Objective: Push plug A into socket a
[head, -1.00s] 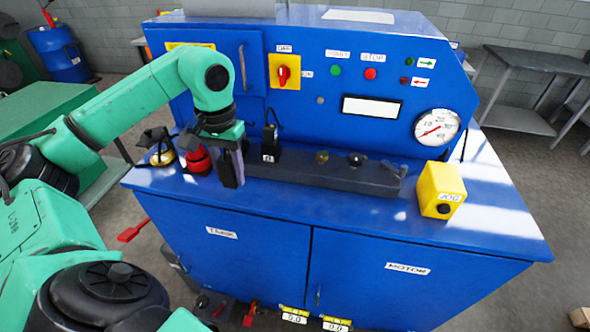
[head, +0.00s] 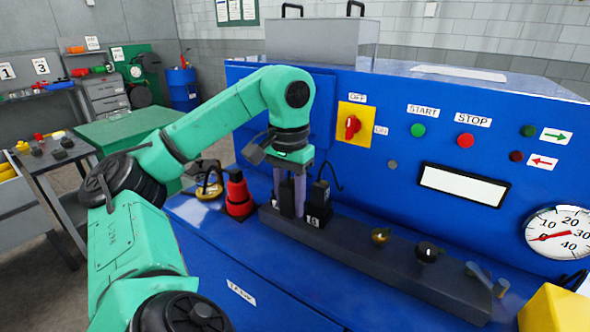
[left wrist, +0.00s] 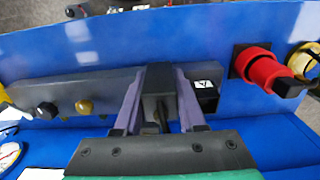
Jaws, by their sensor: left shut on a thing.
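My left gripper (head: 292,208) points down over the left end of a dark rail (head: 420,285). Its purple fingers are shut on a black plug, which shows between them in the left wrist view (left wrist: 157,82). I cannot read a letter on this plug. Another black plug (head: 319,194), with a white label and a thin cable, stands upright on the rail just right of the fingers in the head view. In the left wrist view a white label with a letter like A (left wrist: 204,84) shows beside the right finger. The fingers hide the socket below. My right gripper is out of view.
A red object (head: 238,195) and a yellow ringed one stand left of the rail. A yellow knob (head: 380,235) and a black knob (head: 428,252) sit further right along it. The blue panel (head: 360,95) rises behind. A yellow box (head: 555,310) stands at lower right.

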